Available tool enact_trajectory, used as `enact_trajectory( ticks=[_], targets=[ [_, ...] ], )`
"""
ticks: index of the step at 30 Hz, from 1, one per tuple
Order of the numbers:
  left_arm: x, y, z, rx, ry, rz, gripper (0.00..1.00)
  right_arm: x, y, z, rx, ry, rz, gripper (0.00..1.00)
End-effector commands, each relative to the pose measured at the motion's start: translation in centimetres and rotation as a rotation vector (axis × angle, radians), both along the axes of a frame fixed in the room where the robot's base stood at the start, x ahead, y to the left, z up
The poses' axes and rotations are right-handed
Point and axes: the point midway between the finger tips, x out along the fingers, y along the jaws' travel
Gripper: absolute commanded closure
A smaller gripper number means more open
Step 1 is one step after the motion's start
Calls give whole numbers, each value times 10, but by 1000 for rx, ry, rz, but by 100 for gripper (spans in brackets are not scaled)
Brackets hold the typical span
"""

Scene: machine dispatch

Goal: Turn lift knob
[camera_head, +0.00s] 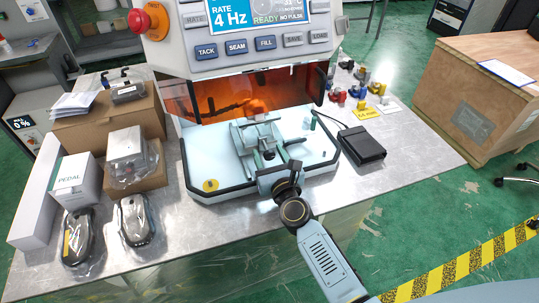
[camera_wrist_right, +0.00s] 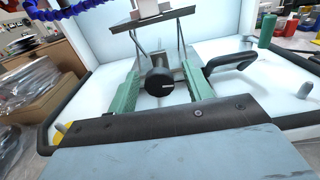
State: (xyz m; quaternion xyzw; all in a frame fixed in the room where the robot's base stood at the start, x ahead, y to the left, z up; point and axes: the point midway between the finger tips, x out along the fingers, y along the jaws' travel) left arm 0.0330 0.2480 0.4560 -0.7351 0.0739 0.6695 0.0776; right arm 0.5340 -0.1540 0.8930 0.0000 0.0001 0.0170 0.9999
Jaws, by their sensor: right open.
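The lift knob (camera_wrist_right: 159,84) is a round black knob seen end-on in the right wrist view, below a small raised platform (camera_wrist_right: 153,17) on thin legs. My right gripper (camera_wrist_right: 160,74) is open, with one green finger to the left of the knob and one to the right. Gaps show between the knob and the fingers; I cannot tell how deep the knob sits between them. In the head view my right gripper (camera_head: 257,157) reaches into the welding machine's pale tray (camera_head: 213,178), and the knob is hard to make out there. My left gripper is not in view.
A black bent handle (camera_wrist_right: 230,62) stands right of the fingers in the wrist view. The machine's control panel (camera_head: 255,45) overhangs the tray. A black pedal box (camera_head: 361,146) lies to the right, bagged parts (camera_head: 137,219) and boxes to the left.

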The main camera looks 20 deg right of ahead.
Motion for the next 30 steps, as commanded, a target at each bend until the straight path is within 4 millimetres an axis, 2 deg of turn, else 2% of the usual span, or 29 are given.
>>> enact_trajectory(
  ticks=[3, 13, 23, 30],
  targets=[
    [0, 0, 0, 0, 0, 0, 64, 0, 0, 0, 0, 0, 0, 51],
    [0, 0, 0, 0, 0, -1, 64, -1, 0, 0, 0, 0, 0, 94],
    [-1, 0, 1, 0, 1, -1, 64, 0, 0, 0, -47, -2, 0, 94],
    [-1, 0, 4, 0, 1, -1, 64, 0, 0, 1, -194, -7, 1, 94]
  ],
)
